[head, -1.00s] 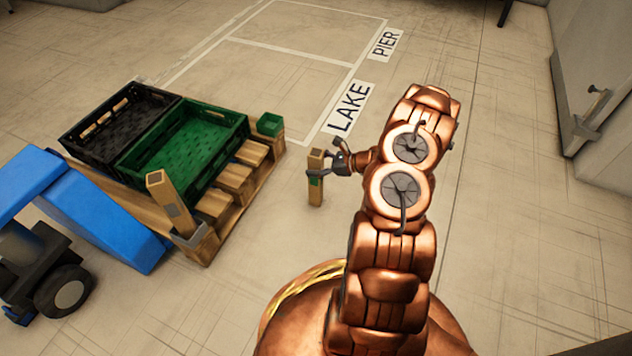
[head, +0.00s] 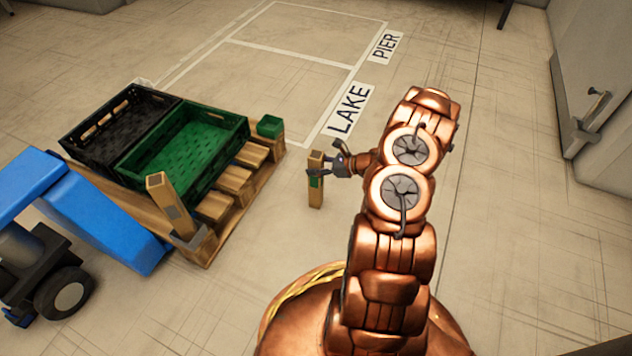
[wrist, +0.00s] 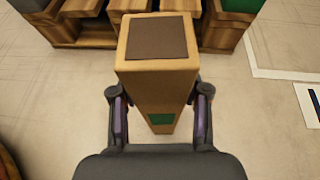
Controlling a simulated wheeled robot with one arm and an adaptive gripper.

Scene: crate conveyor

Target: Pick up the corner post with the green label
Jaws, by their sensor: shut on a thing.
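The corner post with the green label (head: 316,193) is a short wooden post standing upright beside the pallet in the head view. In the wrist view the post (wrist: 158,92) shows a dark square on its top and the green label low on its near face. My gripper (head: 326,170) is shut on the post, with one finger on each side of it in the wrist view (wrist: 160,112). The post's foot seems to be at the floor; I cannot tell whether it is lifted.
A wooden pallet (head: 208,245) at left bears a black crate (head: 75,150) and a green crate (head: 135,178). Another post (head: 160,195) with a grey label and a green-topped corner (head: 270,127) stand at its corners. A blue vehicle (head: 110,225) is at the left. Floor is clear at right.

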